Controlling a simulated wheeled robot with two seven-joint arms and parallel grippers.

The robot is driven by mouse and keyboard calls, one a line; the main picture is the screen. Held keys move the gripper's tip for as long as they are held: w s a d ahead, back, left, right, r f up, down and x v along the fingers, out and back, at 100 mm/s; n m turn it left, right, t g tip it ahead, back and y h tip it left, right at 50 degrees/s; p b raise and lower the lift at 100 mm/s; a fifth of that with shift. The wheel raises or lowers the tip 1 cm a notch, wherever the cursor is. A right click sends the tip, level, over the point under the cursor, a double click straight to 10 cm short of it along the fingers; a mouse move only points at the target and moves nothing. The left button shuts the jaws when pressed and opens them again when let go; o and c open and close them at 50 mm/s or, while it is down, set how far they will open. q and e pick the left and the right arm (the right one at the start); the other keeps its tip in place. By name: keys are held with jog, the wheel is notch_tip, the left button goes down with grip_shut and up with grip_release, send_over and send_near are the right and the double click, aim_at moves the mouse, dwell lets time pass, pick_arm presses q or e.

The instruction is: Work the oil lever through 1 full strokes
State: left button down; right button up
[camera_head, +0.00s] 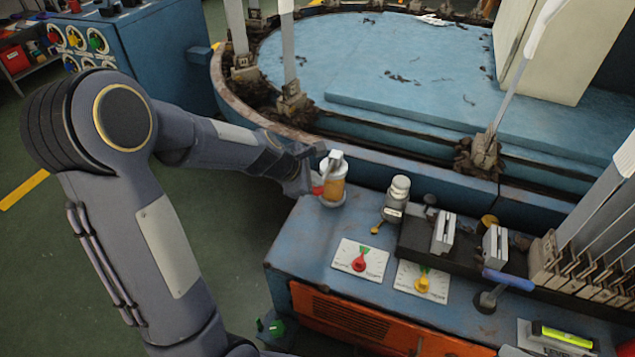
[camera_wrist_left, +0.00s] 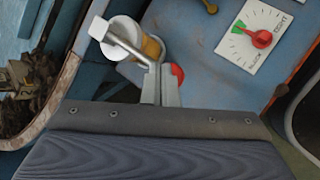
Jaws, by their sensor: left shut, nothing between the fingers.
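The oil unit (camera_head: 334,186) has an amber cup under a pale cap and stands at the back left corner of the blue bench. A grey metal lever arm runs across its top, and a red knob (camera_head: 317,190) shows at its left side. In the left wrist view the oil unit (camera_wrist_left: 122,38) is just beyond the fingertips, with the red knob (camera_wrist_left: 178,74) right beside them. My left gripper (camera_head: 303,176) is shut and empty, close against the unit's left side. I cannot tell whether it touches the knob or lever. My right gripper is not in view.
The blue bench (camera_head: 300,245) carries a red dial (camera_head: 359,264), a yellow dial (camera_head: 422,284), a small metal canister (camera_head: 397,197) and a blue-handled lever (camera_head: 508,279). Behind stands a large round blue machine (camera_head: 390,60) with pale upright boards. Green floor is open at left.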

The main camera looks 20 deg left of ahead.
pick_arm(q)
jog(key=shift+s+f+b, duration=0.2)
jog(key=shift+f+b, duration=1)
jog(key=shift+f, duration=0.2)
dwell(0.9)
jog(key=shift+r, duration=0.1)
dwell(0.5)
jog(key=shift+w+r+p, duration=0.2)
jog(key=shift+r+p, duration=1.15)
jog(key=shift+p, duration=0.1)
jog(key=shift+w+r+p, duration=0.15)
jog(key=shift+r+p, duration=1.15)
jog(key=shift+p, duration=0.1)
jog(key=r+p, duration=0.5)
jog(key=shift+w, duration=0.3)
